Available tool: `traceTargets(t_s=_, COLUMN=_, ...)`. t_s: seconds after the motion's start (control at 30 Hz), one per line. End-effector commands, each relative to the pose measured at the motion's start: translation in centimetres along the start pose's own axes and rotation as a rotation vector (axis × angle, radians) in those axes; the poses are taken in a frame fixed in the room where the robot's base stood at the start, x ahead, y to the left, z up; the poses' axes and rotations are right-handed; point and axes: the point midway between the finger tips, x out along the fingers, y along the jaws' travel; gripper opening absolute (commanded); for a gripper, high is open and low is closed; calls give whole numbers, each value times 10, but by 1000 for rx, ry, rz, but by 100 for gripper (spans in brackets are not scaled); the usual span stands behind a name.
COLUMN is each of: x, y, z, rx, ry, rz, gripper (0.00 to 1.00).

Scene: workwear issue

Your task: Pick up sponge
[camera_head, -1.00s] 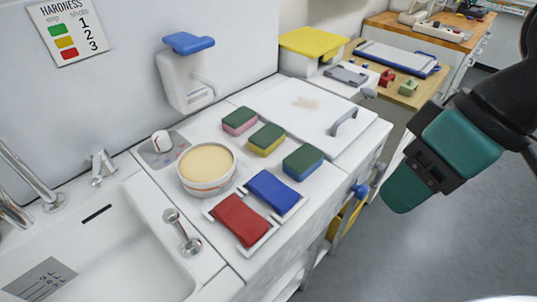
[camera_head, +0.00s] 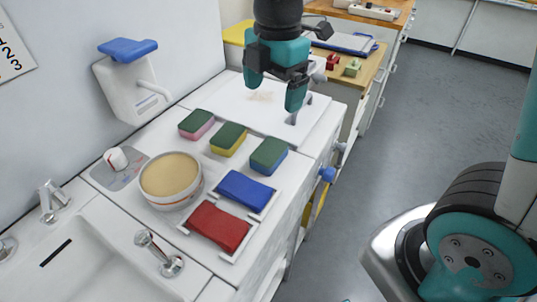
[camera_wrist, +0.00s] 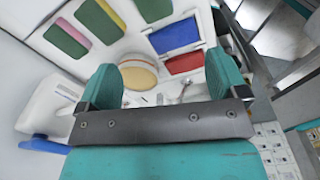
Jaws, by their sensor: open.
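Three sponges with green tops lie in a row on the white counter: one with a pink base (camera_head: 196,124), one with a yellow base (camera_head: 228,139) and one with a blue base (camera_head: 268,156). In the wrist view the pink one (camera_wrist: 66,40), the yellow one (camera_wrist: 101,20) and the blue one (camera_wrist: 154,9) show along the top edge. My gripper (camera_head: 273,92) is open and empty, above the white board behind the sponges. Its fingers point down and touch no sponge. In the wrist view its two fingers (camera_wrist: 163,88) stand wide apart.
A round tub with a beige surface (camera_head: 170,177) stands left of the sponges. A blue pad (camera_head: 245,190) and a red pad (camera_head: 218,226) lie in white holders in front. A sink (camera_head: 95,255) with taps is at lower left. A blue-topped dispenser (camera_head: 130,85) is on the wall.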

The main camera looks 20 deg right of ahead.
Motion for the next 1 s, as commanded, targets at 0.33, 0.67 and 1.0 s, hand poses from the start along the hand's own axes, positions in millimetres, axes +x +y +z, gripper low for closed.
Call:
traceTargets(t_s=0.33, x=22, y=20, z=16, rx=-239, ry=-38, rz=-38, gripper=92)
traceTargets(t_s=0.67, x=95, y=17, z=18, rx=-238, ry=-38, rz=-39, gripper=92)
traceTargets(t_s=1.0, x=132, y=16, z=19, rx=-238, ry=-38, rz=-34, gripper=92)
